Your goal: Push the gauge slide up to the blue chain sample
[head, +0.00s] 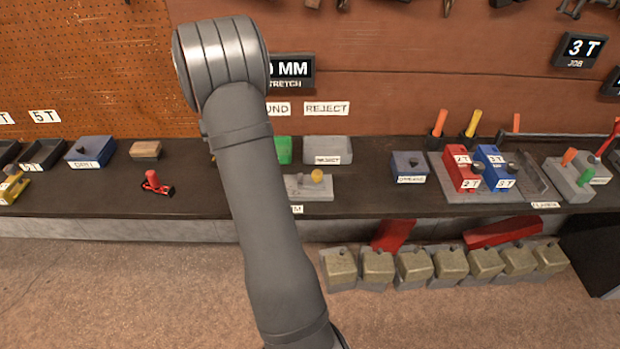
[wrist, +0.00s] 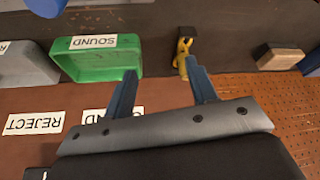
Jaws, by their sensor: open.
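A grey block with a yellow knob (head: 317,176), which may be the gauge and its slide, sits on the bench just right of my arm in the head view. My arm hides its left part. A blue rounded piece (wrist: 46,5) is cut off at the top left of the wrist view; I cannot tell whether it is the blue chain sample. My gripper (wrist: 160,68) is open, its two blue fingers apart with nothing between them. It points toward the bench between the green tray and a yellow piece. In the head view the gripper is hidden behind my arm.
The green SOUND tray (wrist: 95,62) is close to the left finger, and the yellow piece (wrist: 184,48) is beside the right finger. A grey REJECT tray (head: 327,150) stands at the bench back. A wooden block (head: 145,149) and a red piece (head: 157,184) lie left.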

